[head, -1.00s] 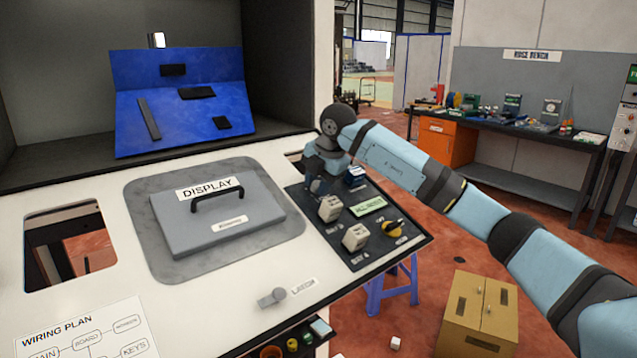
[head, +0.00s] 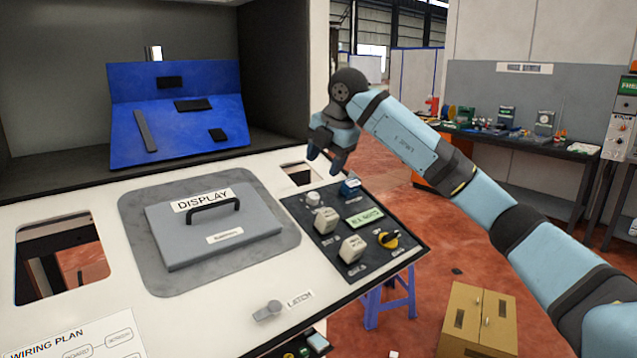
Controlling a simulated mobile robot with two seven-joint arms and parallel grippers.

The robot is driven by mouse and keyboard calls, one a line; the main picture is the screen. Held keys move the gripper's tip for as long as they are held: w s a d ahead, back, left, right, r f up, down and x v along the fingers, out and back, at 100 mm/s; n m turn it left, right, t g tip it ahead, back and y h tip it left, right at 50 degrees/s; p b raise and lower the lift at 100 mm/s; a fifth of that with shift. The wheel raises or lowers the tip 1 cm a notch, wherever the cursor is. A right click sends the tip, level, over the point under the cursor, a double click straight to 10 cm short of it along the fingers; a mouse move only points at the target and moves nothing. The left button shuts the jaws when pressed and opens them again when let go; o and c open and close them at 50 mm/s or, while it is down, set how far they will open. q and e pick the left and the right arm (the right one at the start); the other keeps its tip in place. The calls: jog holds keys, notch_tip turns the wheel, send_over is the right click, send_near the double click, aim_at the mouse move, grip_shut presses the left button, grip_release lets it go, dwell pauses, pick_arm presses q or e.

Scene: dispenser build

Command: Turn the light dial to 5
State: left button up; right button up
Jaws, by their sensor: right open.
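A dark control panel (head: 335,262) lies on the right of the white worktop. The labels are too small to tell which is the light dial. My right gripper (head: 325,163) is open and empty, fingers pointing down, above and behind the pale knob and apart from it. My left gripper is not in view.
Two white blocks (head: 353,249), a blue-topped part (head: 350,187) and a green readout (head: 365,217) are on the panel. The grey display lid (head: 215,238) with a black handle is to its left. A latch lever (head: 268,311) sits in front.

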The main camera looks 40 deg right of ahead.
jog(key=shift+v, duration=2)
jog(key=shift+r, duration=0.1)
